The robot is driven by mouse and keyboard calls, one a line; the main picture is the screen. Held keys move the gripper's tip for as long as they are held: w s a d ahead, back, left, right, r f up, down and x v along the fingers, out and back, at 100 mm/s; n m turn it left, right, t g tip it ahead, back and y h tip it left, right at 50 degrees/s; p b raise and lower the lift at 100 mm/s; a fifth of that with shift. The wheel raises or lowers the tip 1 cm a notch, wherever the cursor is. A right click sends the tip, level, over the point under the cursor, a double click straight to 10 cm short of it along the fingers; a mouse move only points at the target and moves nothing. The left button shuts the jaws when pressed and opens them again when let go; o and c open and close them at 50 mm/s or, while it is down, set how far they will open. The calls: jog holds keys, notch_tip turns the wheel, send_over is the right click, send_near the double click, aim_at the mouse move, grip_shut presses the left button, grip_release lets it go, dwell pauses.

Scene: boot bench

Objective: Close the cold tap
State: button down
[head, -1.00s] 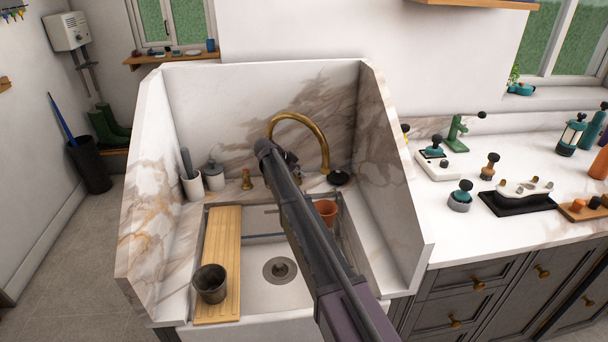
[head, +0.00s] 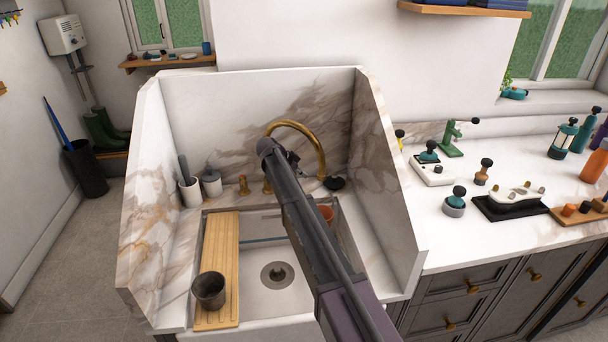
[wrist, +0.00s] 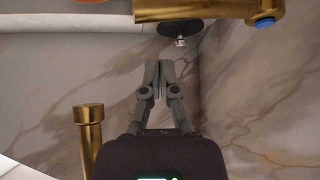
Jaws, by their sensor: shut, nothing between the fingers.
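In the wrist view, a brass bar (wrist: 200,9) crosses the top right, with a blue dot on its thick end (wrist: 265,22); blue suggests the cold tap. A brass post with a wider cap (wrist: 89,135) stands at left. My gripper (wrist: 157,82) is shut and empty between them, apart from both in the picture; depth is hard to judge. In the head view, the arched brass spout (head: 319,145) rises behind my arm, with two small brass fittings (head: 243,185) to its left.
The marble-walled sink holds a wooden board (head: 222,255) with a dark cup (head: 209,290) on it. A terracotta pot (head: 327,213) is partly behind my arm. A black disc with a metal knob (wrist: 180,28) lies beyond my fingertips. Marble walls stand close on the right.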

jog(key=w+p+v, duration=0.1)
jog(key=p+v, duration=0.3)
jog(key=v, duration=0.3)
jog(key=shift+a+p, duration=0.2)
jog(key=shift+p, duration=0.1)
jog(key=shift+s, duration=0.15)
